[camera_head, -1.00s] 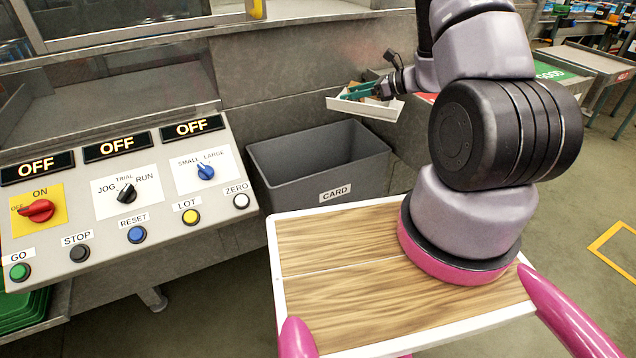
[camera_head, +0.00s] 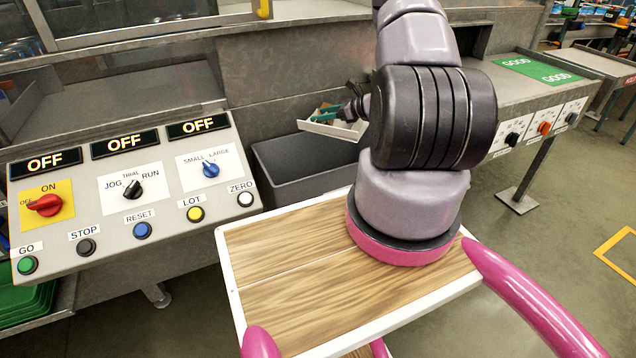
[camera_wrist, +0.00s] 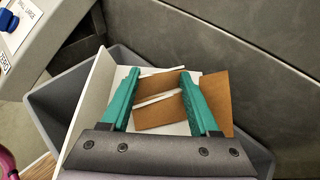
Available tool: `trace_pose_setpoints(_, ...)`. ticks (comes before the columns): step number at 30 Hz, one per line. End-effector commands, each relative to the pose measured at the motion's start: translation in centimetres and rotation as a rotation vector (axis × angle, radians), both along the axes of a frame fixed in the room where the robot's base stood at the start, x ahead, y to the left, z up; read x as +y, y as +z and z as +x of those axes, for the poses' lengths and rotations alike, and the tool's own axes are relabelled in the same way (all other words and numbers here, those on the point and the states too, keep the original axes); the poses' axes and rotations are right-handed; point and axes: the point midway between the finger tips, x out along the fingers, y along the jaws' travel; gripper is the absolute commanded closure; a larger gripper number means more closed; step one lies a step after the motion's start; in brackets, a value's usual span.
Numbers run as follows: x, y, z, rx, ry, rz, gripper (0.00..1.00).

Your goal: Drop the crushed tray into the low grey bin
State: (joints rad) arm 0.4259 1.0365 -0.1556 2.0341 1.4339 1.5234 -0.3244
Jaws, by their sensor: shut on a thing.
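The crushed tray (camera_head: 338,128) is white with brown torn card inside, and it hangs tilted over the grey bin in the head view. In the wrist view the tray (camera_wrist: 100,88) and its brown pieces (camera_wrist: 168,112) lie between and around the two green fingers. My gripper (camera_wrist: 152,82) is shut on the tray; it also shows small in the head view (camera_head: 327,115), partly hidden by my arm. The low grey bin (camera_head: 290,187) stands below the tray, against the machine. In the wrist view its rim (camera_wrist: 52,128) shows on both sides of the tray.
A control panel (camera_head: 130,190) with knobs and buttons stands left of the bin, close to its edge. A grey machine wall (camera_head: 270,85) rises behind the bin. A green GOOD mat (camera_head: 540,70) lies on a bench at the right. Open floor lies at the right.

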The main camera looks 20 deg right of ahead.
Motion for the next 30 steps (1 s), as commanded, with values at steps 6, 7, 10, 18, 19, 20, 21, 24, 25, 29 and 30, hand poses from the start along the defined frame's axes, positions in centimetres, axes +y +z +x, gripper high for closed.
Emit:
trace_pose_setpoints(6, 0.0, -2.5, 0.0, 0.002, 0.001, 0.0, 0.93)
trace_pose_setpoints(7, 0.0, -2.8, 0.0, 0.002, 0.001, 0.0, 0.93)
trace_pose_setpoints(10, 0.0, -3.3, 0.0, 0.0, 0.001, 0.0, 0.93)
trace_pose_setpoints(18, 0.0, -3.6, 0.0, 0.0, 0.0, 0.0, 0.93)
trace_pose_setpoints(19, 0.0, -3.6, 0.0, 0.0, 0.0, 0.0, 0.93)
trace_pose_setpoints(20, 0.0, -3.6, 0.0, 0.0, 0.0, 0.0, 0.93)
trace_pose_setpoints(21, 0.0, -3.6, 0.0, 0.0, 0.0, 0.0, 0.31)
trace_pose_setpoints(24, 0.0, -3.6, 0.0, 0.0, 0.0, 0.0, 0.03)
trace_pose_setpoints(25, 0.0, -3.6, 0.0, 0.0, 0.001, 0.0, 0.03)
trace_pose_setpoints(29, 0.0, -3.6, 0.0, 0.0, 0.001, 0.0, 0.03)
trace_pose_setpoints(30, 0.0, -3.6, 0.0, 0.0, 0.001, 0.0, 0.03)
